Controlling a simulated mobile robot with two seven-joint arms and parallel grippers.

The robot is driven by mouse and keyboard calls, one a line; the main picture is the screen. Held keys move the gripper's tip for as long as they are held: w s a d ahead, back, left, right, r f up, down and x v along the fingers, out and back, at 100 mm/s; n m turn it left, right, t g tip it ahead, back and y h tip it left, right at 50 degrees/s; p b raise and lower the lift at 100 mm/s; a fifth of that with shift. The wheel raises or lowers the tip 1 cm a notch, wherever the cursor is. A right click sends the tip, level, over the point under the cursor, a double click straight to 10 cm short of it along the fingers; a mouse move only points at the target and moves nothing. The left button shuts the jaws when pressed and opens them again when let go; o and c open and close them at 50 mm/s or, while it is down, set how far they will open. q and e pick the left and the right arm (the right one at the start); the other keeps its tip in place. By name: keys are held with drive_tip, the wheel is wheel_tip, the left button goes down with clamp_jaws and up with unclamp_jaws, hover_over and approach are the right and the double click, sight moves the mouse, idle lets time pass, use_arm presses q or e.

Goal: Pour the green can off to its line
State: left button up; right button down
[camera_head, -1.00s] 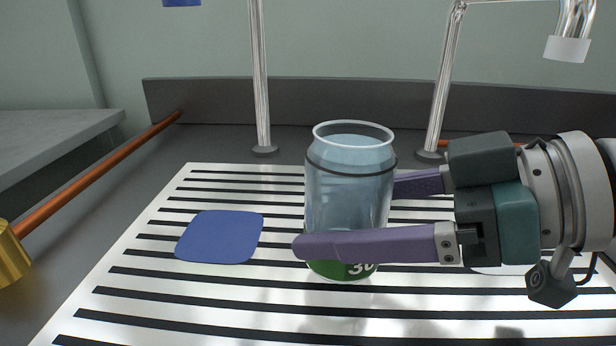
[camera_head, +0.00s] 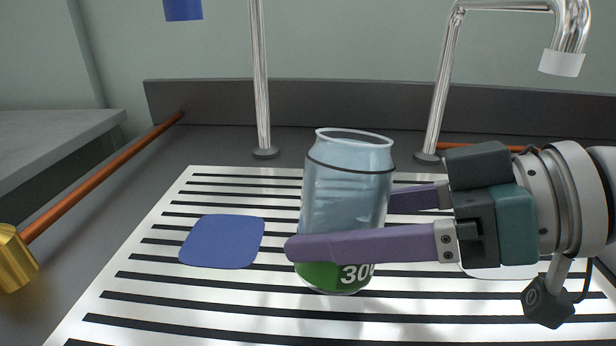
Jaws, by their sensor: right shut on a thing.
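The green can (camera_head: 345,215) is a clear, open-topped can with a green base band marked with white digits, partly hidden by a finger. A dark line runs round it just below the rim. Pale bluish liquid fills it to close to that line. My right gripper (camera_head: 345,222) comes in from the right and is shut on the can's lower half, one purple finger in front and one behind. My left gripper is out of view.
A blue square mat (camera_head: 222,241) lies on the striped grate (camera_head: 130,283), left of the can. Two metal posts stand behind, the right one a tap (camera_head: 567,62) with a white-tipped spout. A copper pipe (camera_head: 95,182) with a brass end runs along the left.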

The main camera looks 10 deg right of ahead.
drive_tip(key=shift+s+a+r+m+g+y+p, duration=0.15)
drive_tip(key=shift+s+r+m+g+y+p, duration=0.15)
drive_tip(key=shift+m+p, duration=0.25)
drive_tip(key=shift+s+a+r+m+g+y+p, duration=0.1)
drive_tip(key=shift+a+r+m+g+y+p, duration=0.1)
drive_tip(key=shift+r+m+p, duration=0.25)
idle(3.5)
drive_tip(key=shift+f, duration=0.15)
idle(0.6)
